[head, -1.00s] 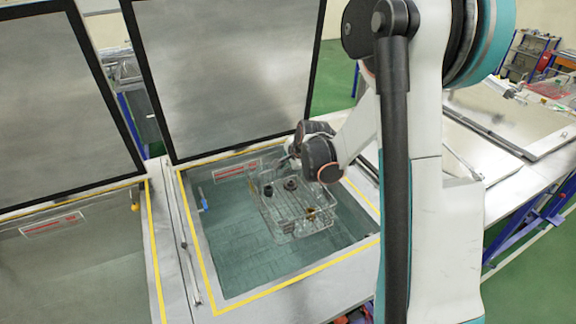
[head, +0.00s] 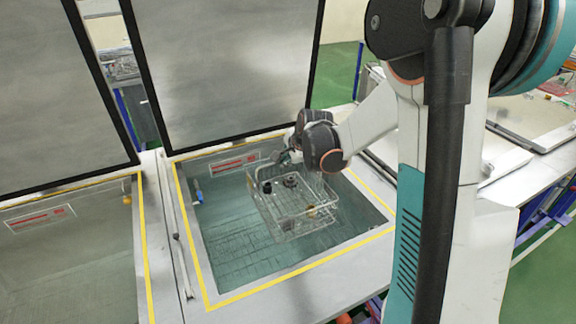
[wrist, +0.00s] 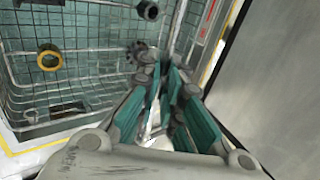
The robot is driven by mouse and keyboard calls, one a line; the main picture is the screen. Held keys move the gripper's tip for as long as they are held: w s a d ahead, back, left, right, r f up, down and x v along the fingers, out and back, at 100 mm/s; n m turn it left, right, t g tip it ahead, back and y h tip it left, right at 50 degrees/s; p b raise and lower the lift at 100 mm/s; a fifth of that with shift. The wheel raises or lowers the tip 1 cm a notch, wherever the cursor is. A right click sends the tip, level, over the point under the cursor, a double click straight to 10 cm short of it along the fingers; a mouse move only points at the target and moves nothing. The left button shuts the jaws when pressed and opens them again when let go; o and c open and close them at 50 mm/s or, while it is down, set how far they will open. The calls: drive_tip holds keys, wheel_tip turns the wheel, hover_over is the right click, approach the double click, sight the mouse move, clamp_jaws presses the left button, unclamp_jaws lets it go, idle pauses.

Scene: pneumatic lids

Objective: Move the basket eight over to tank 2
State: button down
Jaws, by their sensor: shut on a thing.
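The wire basket (head: 280,222) hangs over the open tank with the yellow border (head: 222,258). It holds a few small dark and brass-coloured parts. In the wrist view the basket (wrist: 97,83) fills the upper left, with a brass ring (wrist: 50,58) and dark round parts in it. My gripper (head: 289,157) is at the basket's far upper edge. In the wrist view my gripper (wrist: 165,90) has its teal-padded fingers close together, shut on the basket; the exact grip spot is partly hidden by the fingers. I cannot read any tank or basket number.
A raised grey lid (head: 225,75) with a black frame stands behind this tank. A second tank (head: 75,255) on the left also has its lid (head: 55,95) raised. Closed covers (head: 540,110) lie on the right. A narrow metal strip (head: 165,225) separates the tanks.

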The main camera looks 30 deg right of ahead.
drive_tip(key=shift+f+b, duration=0.4)
drive_tip(key=shift+b, duration=0.2)
drive_tip(key=shift+f, duration=0.1)
drive_tip(key=shift+f+b, duration=4)
drive_tip(key=shift+f, duration=2.3)
wheel_tip(320, 180, down, 11)
drive_tip(key=b, duration=0.9)
drive_tip(key=shift+f+b, duration=0.6)
drive_tip(key=shift+b, duration=0.05)
drive_tip(key=c, duration=1.7)
unclamp_jaws()
drive_tip(key=shift+s, duration=0.1)
